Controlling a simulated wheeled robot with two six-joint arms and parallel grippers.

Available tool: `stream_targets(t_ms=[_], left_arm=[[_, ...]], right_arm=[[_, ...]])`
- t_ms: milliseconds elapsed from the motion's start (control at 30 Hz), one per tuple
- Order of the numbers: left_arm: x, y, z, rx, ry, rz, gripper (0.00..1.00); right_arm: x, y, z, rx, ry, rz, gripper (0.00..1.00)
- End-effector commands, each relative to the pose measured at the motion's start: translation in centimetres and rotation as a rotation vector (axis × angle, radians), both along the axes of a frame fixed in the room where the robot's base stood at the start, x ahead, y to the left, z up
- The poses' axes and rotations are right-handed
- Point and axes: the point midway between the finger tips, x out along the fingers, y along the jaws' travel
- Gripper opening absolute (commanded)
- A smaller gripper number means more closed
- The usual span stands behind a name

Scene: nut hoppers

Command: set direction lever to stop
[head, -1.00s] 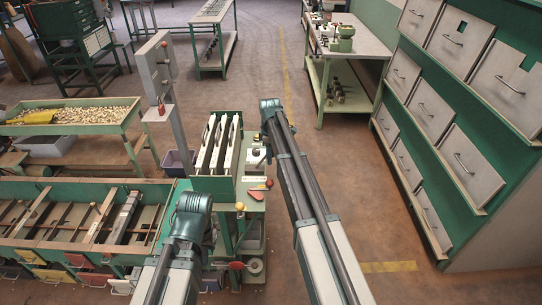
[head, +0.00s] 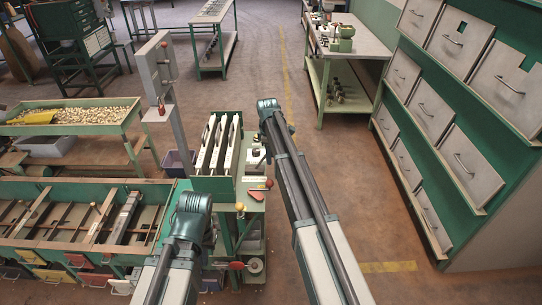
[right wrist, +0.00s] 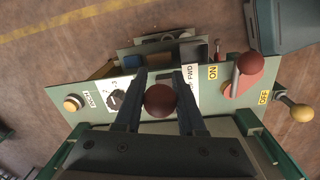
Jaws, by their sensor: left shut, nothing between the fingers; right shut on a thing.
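In the right wrist view, a dark red ball knob (right wrist: 160,100) sits between the two fingers of my right gripper (right wrist: 160,88). It appears to be the direction lever's knob, and the gripper is shut on it. A white label reading FWD (right wrist: 190,77) stands just right of the right finger. Other labels by the lever are hidden by the fingers. In the head view, my right arm (head: 283,145) reaches over the machine's control panel (head: 253,205); its fingers cannot be made out there. My left arm (head: 192,208) is bent above the left side; its gripper is hidden.
Right of the held knob are a red ball lever (right wrist: 250,64) and a yellow ball lever (right wrist: 301,112), with ON and OFF labels nearby. Left of it are a black rotary knob (right wrist: 117,99) and a yellow button (right wrist: 73,103). Grey drawers (head: 465,165) stand at the right.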

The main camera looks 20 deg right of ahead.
Motion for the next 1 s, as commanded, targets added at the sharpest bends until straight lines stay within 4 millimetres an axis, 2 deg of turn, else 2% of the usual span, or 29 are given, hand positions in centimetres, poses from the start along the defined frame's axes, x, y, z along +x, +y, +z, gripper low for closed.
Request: stream_targets(t_ms=[200, 700, 1000], left_arm=[[0.0, 0.0, 0.7, 0.0, 0.0, 0.0, 0.0], [0.0, 0.0, 1.8, 0.0, 0.0, 0.0, 0.0], [0.0, 0.0, 2.0, 0.0, 0.0, 0.0, 0.0]], right_arm=[[0.4, 1.2, 1.0, -0.117, 0.034, 0.004, 0.0], [1.3, 4.0, 2.1, -0.108, 0.03, 0.002, 0.0], [1.5, 4.7, 2.2, -0.107, 0.028, 0.001, 0.0]])
